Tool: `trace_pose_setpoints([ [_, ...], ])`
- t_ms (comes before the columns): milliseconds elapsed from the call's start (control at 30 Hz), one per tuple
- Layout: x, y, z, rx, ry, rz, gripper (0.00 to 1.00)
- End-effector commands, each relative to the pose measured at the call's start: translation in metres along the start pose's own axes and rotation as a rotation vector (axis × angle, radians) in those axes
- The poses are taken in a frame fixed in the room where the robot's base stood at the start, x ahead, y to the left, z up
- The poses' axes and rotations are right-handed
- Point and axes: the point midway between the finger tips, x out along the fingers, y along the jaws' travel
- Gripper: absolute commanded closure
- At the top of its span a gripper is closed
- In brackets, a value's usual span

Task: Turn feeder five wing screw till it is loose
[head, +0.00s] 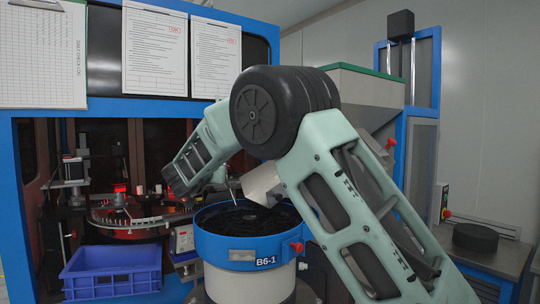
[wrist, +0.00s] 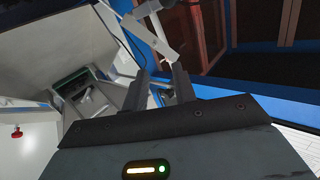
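My gripper (wrist: 160,80) shows in the wrist view with its two dark fingers apart. Small pale metal parts show in the gap between and behind the fingers; I cannot tell whether they touch them. No wing screw can be made out clearly in either view, and I see no label for feeder five. In the head view my arm bends over the blue feeder bowl (head: 250,247) marked B6-1, and its far end points down and left into the machine. The fingers cannot be made out there. A pale metal bar (wrist: 152,36) runs just beyond the fingers in the wrist view.
A blue crate (head: 112,284) stands left of the bowl. A round glass-like disc station (head: 130,222) with red lights lies inside the blue-framed machine. A grey hopper (head: 362,100) stands behind my arm. A dark round object (head: 475,238) sits on the right bench.

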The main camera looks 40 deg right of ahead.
Motion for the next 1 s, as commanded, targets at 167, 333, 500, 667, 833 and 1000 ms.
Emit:
trace_pose_setpoints([
  [167,-0.001,0.082,-0.049,0.168,0.052,0.046,0.73],
  [333,-0.019,0.167,-0.079,0.388,0.092,0.043,0.73],
  [500,-0.043,0.222,-0.086,0.563,0.092,0.016,0.73],
  [667,-0.054,0.24,-0.085,0.64,0.084,0.0,0.73],
  [833,-0.041,0.242,-0.086,0.649,0.084,0.0,0.73],
  [1000,-0.01,0.243,-0.09,0.646,0.085,0.002,0.73],
])
